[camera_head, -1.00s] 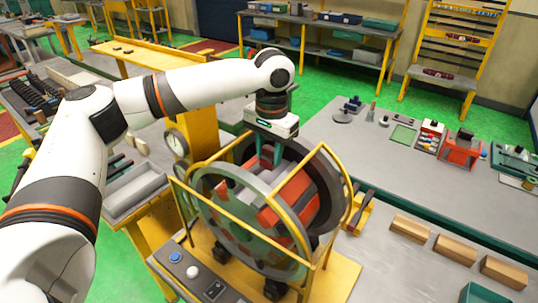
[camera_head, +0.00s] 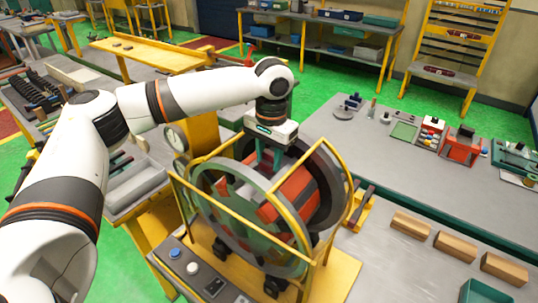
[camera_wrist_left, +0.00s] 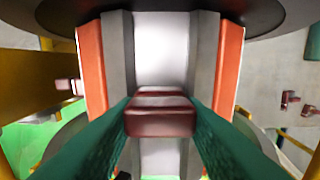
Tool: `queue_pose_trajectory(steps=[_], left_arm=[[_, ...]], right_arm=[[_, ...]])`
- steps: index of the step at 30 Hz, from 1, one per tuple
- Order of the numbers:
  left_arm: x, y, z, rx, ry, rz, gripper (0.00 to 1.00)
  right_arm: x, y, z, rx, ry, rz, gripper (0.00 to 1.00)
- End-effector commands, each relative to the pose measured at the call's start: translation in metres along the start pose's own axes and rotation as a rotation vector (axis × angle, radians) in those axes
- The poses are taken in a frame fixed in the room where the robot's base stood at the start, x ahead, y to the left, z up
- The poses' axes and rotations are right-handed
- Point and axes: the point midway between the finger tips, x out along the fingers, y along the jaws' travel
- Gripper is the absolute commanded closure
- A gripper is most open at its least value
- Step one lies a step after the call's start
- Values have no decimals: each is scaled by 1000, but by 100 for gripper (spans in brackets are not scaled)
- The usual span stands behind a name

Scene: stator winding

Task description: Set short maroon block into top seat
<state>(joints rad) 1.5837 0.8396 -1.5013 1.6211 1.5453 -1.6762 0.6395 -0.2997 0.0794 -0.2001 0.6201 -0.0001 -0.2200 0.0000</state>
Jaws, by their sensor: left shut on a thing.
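My left gripper (camera_head: 268,162) reaches down from above into the top of the round stator (camera_head: 222,176), which stands in a yellow frame. In the left wrist view its green fingers (camera_wrist_left: 160,125) are shut on the short maroon block (camera_wrist_left: 160,112), one finger on each side. Behind the block, a pale seat (camera_wrist_left: 160,48) lies between two grey walls with orange pieces (camera_wrist_left: 92,65) outside them. The block lines up with the middle of this gap. I cannot tell whether it touches the seat. My right gripper is not in view.
Yellow guard bars (camera_head: 333,165) surround the stator. A control box (camera_head: 195,270) is in front and a dial gauge (camera_head: 176,138) to the left. The grey bench at right holds tan blocks (camera_head: 410,225) and a red box (camera_head: 461,149). A grey tray (camera_head: 135,188) is at left.

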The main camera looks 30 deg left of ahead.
Motion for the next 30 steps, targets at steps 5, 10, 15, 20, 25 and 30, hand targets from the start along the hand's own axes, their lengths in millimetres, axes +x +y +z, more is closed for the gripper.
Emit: queue_pose_trajectory(steps=[5,10,15,20,25,30], left_arm=[[-1,0,0,0,-1,0,100],[0,0,0,0,0,0,100],[4,0,0,0,1,-1,100],[5,0,0,0,0,-1,51],[6,0,0,0,0,0,39],[6,0,0,0,1,0,39]], right_arm=[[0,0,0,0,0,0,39],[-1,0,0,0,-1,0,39],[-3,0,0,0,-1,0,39],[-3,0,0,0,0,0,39],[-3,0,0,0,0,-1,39],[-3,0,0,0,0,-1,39]])
